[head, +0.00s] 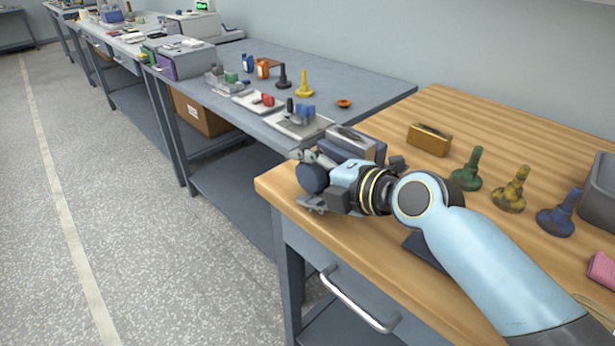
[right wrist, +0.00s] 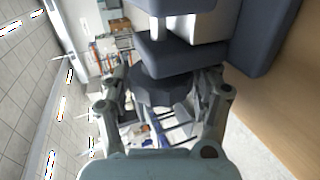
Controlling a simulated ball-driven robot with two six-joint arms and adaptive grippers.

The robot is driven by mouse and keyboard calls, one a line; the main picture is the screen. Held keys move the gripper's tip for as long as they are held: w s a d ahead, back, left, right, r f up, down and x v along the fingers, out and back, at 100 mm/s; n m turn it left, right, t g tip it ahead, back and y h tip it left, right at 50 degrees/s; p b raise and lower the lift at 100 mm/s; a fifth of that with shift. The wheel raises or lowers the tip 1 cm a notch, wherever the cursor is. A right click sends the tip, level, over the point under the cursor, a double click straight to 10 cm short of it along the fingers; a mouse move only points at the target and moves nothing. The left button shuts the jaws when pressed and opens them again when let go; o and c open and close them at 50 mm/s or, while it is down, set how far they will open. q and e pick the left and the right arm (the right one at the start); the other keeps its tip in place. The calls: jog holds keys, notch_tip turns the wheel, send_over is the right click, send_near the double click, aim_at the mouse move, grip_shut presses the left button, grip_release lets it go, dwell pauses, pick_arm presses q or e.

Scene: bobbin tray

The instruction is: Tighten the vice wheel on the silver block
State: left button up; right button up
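The vice (head: 376,150) stands near the left edge of the wooden bench, with dark blue-grey jaws. The silver block (head: 350,137) sits between the jaws; it also shows in the right wrist view (right wrist: 182,28). The dark vice wheel (head: 312,178) faces out past the bench edge. My right gripper (head: 316,181) is at the wheel, one finger on each side of it. In the right wrist view the wheel (right wrist: 160,86) lies between the fingers; I cannot tell whether they touch it. My left gripper is not in view.
On the wooden bench (head: 398,112) are a brass block (head: 430,139), green (head: 467,168), yellow (head: 510,190) and blue (head: 558,215) knobbed pieces, a grey bin (head: 601,192) and a pink cloth (head: 602,270). A grey bench (head: 370,82) with several fixtures stands beyond. Open floor lies left.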

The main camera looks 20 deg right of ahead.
jog(key=shift+o, duration=1)
jog(key=shift+s, duration=0.15)
jog(key=v, duration=1.1)
jog(key=shift+s+r, duration=0.15)
jog(key=shift+s, duration=0.1)
